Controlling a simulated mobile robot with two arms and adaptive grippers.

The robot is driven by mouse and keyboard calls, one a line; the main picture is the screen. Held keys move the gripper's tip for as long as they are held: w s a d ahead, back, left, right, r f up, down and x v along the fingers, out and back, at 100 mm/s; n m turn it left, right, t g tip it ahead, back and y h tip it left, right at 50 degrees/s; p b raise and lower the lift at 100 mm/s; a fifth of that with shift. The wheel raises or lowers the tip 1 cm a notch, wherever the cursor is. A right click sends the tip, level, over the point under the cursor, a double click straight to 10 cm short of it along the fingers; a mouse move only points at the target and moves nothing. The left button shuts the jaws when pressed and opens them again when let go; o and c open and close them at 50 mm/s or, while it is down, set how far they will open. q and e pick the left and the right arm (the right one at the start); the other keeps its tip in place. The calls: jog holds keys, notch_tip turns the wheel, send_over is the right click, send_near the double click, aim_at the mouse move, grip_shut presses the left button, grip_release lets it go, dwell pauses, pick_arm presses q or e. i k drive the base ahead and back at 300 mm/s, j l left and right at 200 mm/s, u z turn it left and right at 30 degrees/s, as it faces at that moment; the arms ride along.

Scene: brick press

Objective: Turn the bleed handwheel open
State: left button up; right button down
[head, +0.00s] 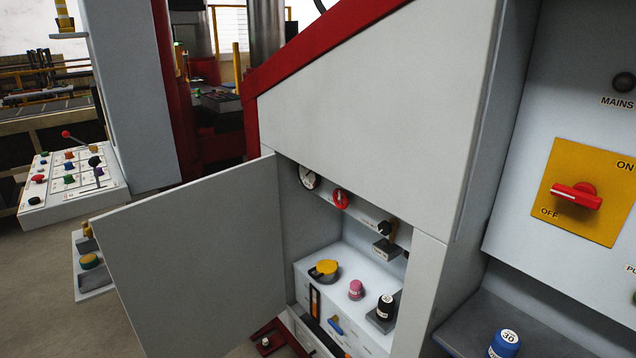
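A small red wheel (341,198) sits on the back panel inside an open cabinet, just right of a white round gauge (307,177). It looks like the bleed handwheel, but its label is too small to read. I cannot tell how far it is turned. Neither of my grippers shows in the head view, and nothing touches the wheel.
The grey cabinet door (195,265) stands open to the left. Below the wheel, a white box (330,255) carries a yellow cap (325,268), a pink knob (355,289) and a black-topped container (385,306). A red switch (577,195) is at right; a button console (70,185) at left.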

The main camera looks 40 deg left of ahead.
aim_at(342, 196)
jog(key=j+u, duration=0.1)
jog(key=j, duration=1.2)
jog(key=i+j+u, duration=0.15)
jog(key=j, duration=1.2)
